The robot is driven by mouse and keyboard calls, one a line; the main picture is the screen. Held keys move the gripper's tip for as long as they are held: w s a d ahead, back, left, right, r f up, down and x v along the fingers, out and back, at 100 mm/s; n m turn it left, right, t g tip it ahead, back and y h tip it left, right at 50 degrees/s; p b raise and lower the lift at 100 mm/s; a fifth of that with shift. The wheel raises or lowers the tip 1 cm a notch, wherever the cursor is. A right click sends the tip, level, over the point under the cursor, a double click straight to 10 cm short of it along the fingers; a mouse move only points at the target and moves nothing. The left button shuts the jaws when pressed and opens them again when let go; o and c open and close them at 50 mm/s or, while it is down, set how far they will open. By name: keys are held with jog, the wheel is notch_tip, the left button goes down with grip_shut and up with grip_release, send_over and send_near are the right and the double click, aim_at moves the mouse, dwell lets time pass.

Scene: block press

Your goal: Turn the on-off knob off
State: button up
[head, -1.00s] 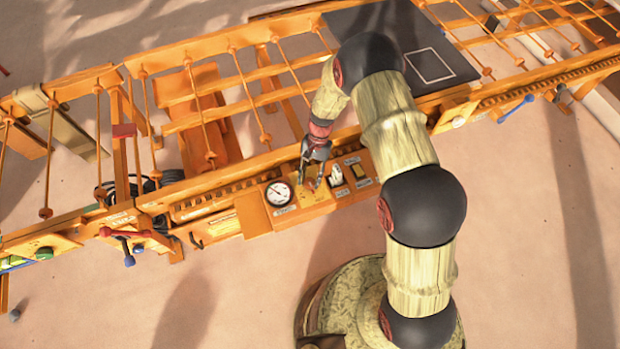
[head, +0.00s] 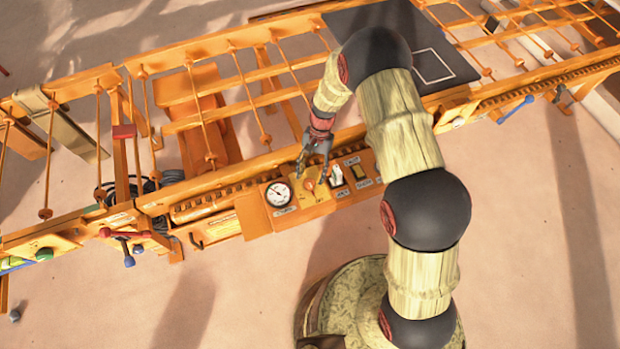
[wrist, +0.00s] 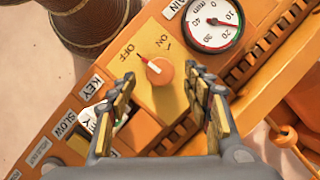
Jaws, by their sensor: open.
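The on-off knob (wrist: 160,71) is a round orange knob on a yellow plate (wrist: 165,103). In the wrist view its pale pointer with a red tip points toward the word OFF, away from ON. In the head view the knob (head: 309,184) shows just below my gripper (head: 313,168). My gripper is open and empty. In the wrist view its two fingers (wrist: 160,80) spread on either side of the knob, with visible gaps between them and it. Whether the fingertips are level with the knob or above it is hard to tell.
A round white gauge (head: 278,194) is left of the knob in the head view. A white switch (head: 336,176) and a black-and-yellow switch (head: 359,172) stand close to its right. An orange rail frame with rods (head: 240,80) runs behind the panel.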

jog(key=v, duration=0.9)
dwell(0.3)
jog(key=s+d+r+n+t, duration=0.2)
jog(key=s+r, duration=0.6)
jog(key=r, duration=0.4)
jog(key=s+d+r+n+t+h, duration=0.1)
jog(key=s+d+r+t, duration=0.3)
jog(key=s+r, duration=0.4)
jog(key=s+d+r+n+t+h, duration=0.1)
jog(key=s+d+r, duration=0.4)
jog(key=r, duration=1.1)
jog(key=s+n+t, duration=0.1)
jog(key=s+t, duration=0.1)
jog(key=s, duration=0.1)
jog(key=shift+s+d+r+n+t, duration=0.3)
jog(key=shift+s+d+r, duration=0.05)
jog(key=shift+s, duration=0.05)
